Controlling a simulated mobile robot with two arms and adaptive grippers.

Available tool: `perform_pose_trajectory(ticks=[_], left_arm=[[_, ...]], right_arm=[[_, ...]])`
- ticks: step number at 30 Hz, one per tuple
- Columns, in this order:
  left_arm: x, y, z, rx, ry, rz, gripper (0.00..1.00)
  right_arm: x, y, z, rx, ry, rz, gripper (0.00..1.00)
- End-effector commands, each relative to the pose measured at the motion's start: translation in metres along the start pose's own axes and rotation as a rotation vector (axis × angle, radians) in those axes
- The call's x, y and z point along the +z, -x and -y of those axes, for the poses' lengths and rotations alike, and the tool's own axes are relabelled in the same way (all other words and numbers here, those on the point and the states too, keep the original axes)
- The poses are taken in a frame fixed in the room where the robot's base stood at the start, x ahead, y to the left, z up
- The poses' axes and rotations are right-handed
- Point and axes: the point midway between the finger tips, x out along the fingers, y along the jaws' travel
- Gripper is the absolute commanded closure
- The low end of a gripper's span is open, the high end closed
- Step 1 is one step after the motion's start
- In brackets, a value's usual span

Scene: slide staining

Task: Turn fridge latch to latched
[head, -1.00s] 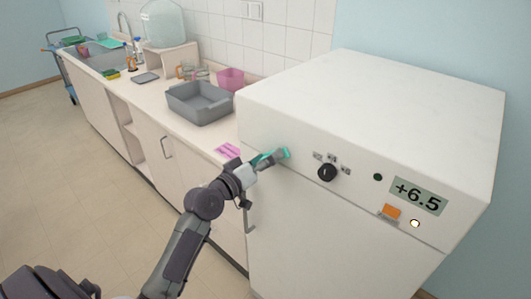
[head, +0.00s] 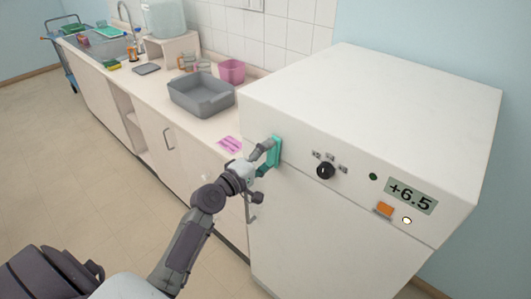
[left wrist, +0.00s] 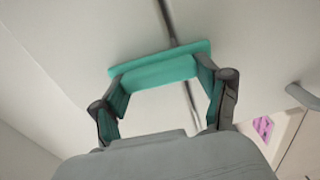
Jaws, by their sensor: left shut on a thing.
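The fridge (head: 340,220) is a white box unit at the right in the head view. Its green latch (head: 277,150) is at the left of its front, standing roughly upright in the head view. In the left wrist view the latch (left wrist: 160,70) is a green bar lying across the dark seam between panel and door. My left gripper (head: 264,158) is shut on the latch; its two fingers (left wrist: 165,85) show at the bar's ends in the wrist view. The gripper hides part of the latch in the head view. My right gripper is not in view.
A black knob (head: 325,170), an orange switch (head: 383,210) and a +6.5 display (head: 411,197) are on the fridge panel. A door handle (head: 252,212) is below the latch. The counter at left holds a grey basin (head: 201,98) and a pink tub (head: 232,71).

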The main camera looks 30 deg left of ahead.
Motion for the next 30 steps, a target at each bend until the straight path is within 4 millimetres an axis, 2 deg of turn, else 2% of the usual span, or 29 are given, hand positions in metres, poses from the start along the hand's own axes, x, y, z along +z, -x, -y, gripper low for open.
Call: perform_pose_trajectory(ticks=[1,22,23,27,30], left_arm=[[0.0001,-0.0024,-0.0092,0.018,0.018,-0.001,0.6],[0.0007,-0.0024,-0.0085,0.019,0.086,0.0,0.6],[0.0007,-0.0024,-0.0085,0.019,0.086,0.0,0.2],[0.0011,-0.0021,-0.0067,0.015,0.085,0.001,0.0],[0.0011,-0.0018,-0.005,0.012,0.084,0.002,0.0]], right_arm=[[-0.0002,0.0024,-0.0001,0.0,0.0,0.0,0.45],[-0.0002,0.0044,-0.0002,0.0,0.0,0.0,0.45],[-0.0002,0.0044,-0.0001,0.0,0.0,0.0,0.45],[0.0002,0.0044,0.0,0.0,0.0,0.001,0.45],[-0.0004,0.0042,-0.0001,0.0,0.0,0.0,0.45]])
